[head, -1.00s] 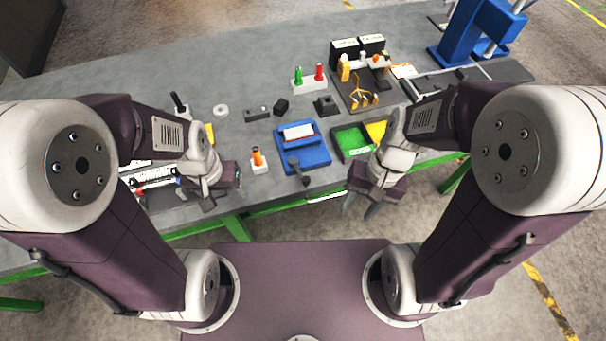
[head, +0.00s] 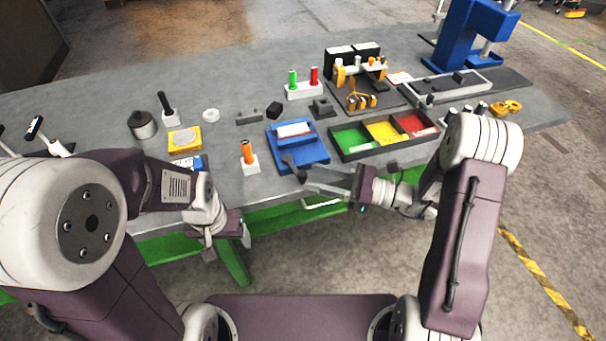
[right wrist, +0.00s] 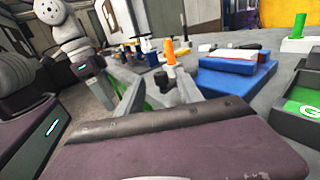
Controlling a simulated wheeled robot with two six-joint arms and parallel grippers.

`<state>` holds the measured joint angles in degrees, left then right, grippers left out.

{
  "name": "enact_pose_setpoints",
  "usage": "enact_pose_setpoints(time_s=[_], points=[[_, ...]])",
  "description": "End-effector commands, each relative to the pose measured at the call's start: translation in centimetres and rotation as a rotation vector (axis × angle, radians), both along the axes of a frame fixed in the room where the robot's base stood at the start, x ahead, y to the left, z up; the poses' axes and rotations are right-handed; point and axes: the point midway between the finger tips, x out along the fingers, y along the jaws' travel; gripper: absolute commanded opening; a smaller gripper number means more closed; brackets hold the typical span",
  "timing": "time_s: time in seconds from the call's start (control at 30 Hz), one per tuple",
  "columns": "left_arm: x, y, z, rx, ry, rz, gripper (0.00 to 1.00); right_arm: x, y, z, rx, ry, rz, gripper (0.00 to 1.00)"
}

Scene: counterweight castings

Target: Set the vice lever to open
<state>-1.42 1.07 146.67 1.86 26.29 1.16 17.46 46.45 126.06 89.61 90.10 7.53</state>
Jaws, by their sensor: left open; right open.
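The blue vice (head: 297,151) stands near the front edge of the table and holds a white block (head: 294,130) in its jaws. Its dark lever (head: 293,167) slants from the vice's left side towards the front edge and ends in a knob. My right gripper (head: 307,176) is open and lies level in front of the vice, its fingertips reaching to the knob. In the right wrist view the dark knob (right wrist: 161,80) shows between the two fingers; contact cannot be told. My left gripper (head: 228,246) is open and empty, hanging off the table's front edge.
An orange-handled tool in a white holder (head: 249,160) stands left of the vice. A dark tray with green, yellow and red compartments (head: 341,154) lies to its right. A white stand with green and red pegs (head: 304,92) is behind. Open floor lies in front of the table.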

Motion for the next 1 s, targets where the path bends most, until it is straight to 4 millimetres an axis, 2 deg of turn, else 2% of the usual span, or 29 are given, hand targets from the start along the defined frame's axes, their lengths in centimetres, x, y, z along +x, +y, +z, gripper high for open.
enact_pose_setpoints(time_s=[0.1,0.23,0.53,0.57,0.7,1.0], points=[[0.0,0.0,0.2,0.0,0.0,0.0,0.72,0.5,2.3,0.0,-0.001,0.0,0.006,0.43],[0.0,0.0,0.3,0.0,0.0,0.0,0.72,1.1,3.8,0.0,-0.001,0.0,0.004,0.43],[0.0,0.0,0.3,0.0,0.0,0.0,0.72,1.3,4.3,0.0,-0.001,-0.001,0.0,0.43],[0.0,0.0,0.3,0.0,0.0,0.0,0.72,1.3,4.3,0.0,-0.001,-0.001,0.001,0.4],[0.0,0.0,0.3,0.0,0.0,0.0,0.72,1.3,4.3,0.0,-0.001,-0.001,0.001,0.01],[0.0,0.0,0.3,0.0,0.0,0.0,0.72,1.3,4.3,0.0,-0.001,-0.001,0.001,0.0]])
